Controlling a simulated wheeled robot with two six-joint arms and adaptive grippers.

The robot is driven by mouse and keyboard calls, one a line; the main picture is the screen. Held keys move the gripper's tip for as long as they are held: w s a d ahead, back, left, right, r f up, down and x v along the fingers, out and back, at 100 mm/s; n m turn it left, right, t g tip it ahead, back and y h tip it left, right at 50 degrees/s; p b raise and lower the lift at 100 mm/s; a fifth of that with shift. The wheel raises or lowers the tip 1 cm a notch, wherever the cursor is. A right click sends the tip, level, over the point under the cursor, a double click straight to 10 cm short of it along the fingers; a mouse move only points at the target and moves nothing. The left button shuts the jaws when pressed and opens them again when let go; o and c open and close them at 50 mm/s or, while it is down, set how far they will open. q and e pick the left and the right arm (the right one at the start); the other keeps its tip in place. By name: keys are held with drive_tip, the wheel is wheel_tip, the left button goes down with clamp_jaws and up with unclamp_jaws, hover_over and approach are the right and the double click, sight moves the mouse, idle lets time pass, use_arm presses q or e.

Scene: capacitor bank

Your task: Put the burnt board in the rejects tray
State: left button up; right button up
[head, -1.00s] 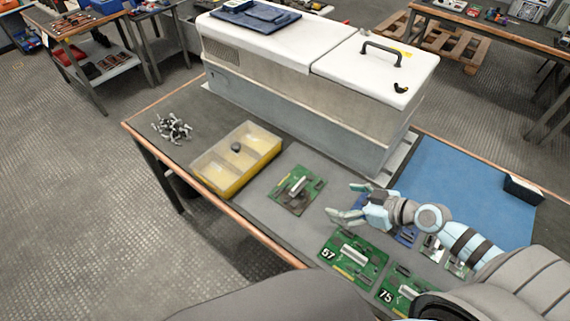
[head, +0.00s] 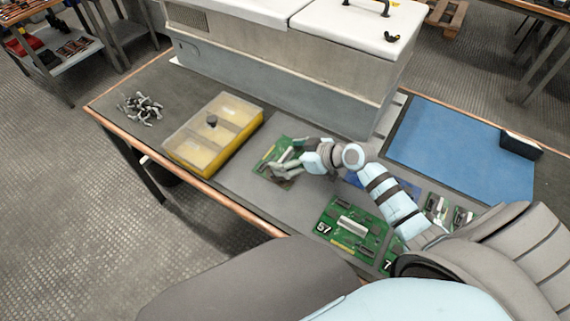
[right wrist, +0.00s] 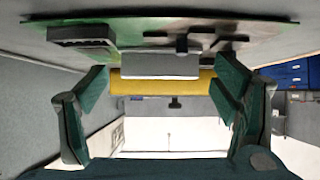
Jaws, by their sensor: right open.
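The burnt board (head: 265,161) is green with a dark brown scorched patch and lies flat on the grey bench. In the right wrist view it spans the top (right wrist: 130,32), blurred green and dark, with a pale block (right wrist: 160,65) on it. My right gripper (head: 285,158) is over this board, fingers open and empty, and hides part of it. In the right wrist view the open fingers (right wrist: 160,88) stand either side of the pale block; I cannot tell if they touch it. A yellow tray (head: 200,172) with compartments and a dark knob-like thing is left of the board. My left gripper is out of view.
Other green boards, one marked 57 (head: 352,226), lie nearer me, partly behind my arm. A big white-topped cabinet (head: 300,75) stands behind the boards. A pile of small metal parts (head: 141,107) is at the far left. A blue mat (head: 460,150) is at the right.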

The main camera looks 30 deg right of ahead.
drive_tip(key=shift+r, duration=0.1)
drive_tip(key=shift+c, duration=0.2)
drive_tip(key=c, duration=1.3)
drive_tip(key=shift+r, duration=0.1)
wheel_tip(320, 180, up, 20)
drive_tip(key=p, duration=0.9)
drive_tip(key=s+a+r+n+g+y, duration=0.1)
drive_tip(key=s+a+r+n+y, duration=0.1)
drive_tip(key=s+a+r, duration=0.45)
drive_tip(key=s+r+n+g+y, duration=0.1)
drive_tip(key=s+r+n+g, duration=0.1)
drive_tip(key=s, duration=0.4)
drive_tip(key=shift+s+r+n+y, duration=0.2)
drive_tip(key=shift+s+n+y, duration=0.1)
drive_tip(key=shift+n, duration=0.1)
